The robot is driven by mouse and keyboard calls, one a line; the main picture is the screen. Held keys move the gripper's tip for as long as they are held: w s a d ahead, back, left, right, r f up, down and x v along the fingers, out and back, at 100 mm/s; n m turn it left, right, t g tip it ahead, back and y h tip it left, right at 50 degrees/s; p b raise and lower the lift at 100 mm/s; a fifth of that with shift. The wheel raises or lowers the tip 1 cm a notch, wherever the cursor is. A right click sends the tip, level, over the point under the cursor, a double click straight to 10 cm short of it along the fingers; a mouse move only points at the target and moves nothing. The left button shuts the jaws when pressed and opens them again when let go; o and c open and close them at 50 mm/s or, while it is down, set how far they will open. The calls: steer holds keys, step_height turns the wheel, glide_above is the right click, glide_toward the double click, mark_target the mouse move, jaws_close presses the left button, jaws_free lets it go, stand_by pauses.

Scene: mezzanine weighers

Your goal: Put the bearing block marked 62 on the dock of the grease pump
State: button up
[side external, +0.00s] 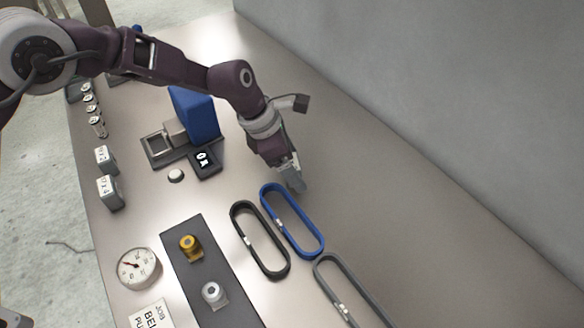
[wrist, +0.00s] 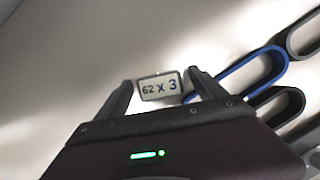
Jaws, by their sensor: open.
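A small light block or tag (wrist: 160,87) marked "62 x 3" sits between the fingertips of my gripper (wrist: 160,85) in the wrist view. The jaws are open, and I cannot tell if either finger touches it. In the side external view my gripper (side external: 291,178) is low over the table, right of the blue machine, and hides most of what lies under it. A blue box-shaped machine (side external: 197,112) stands on a dark base with a square-framed plate (side external: 160,146) at its left. It may be the grease pump, but no name is readable.
Blue (side external: 292,220), black (side external: 260,240) and grey (side external: 350,295) belts lie in front of my gripper. A dark mat (side external: 205,270) bears a gold and a silver part. The right side is clear.

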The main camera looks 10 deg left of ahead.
steer(key=c, duration=1.7)
jaws_close()
steer(key=shift+r, duration=0.2)
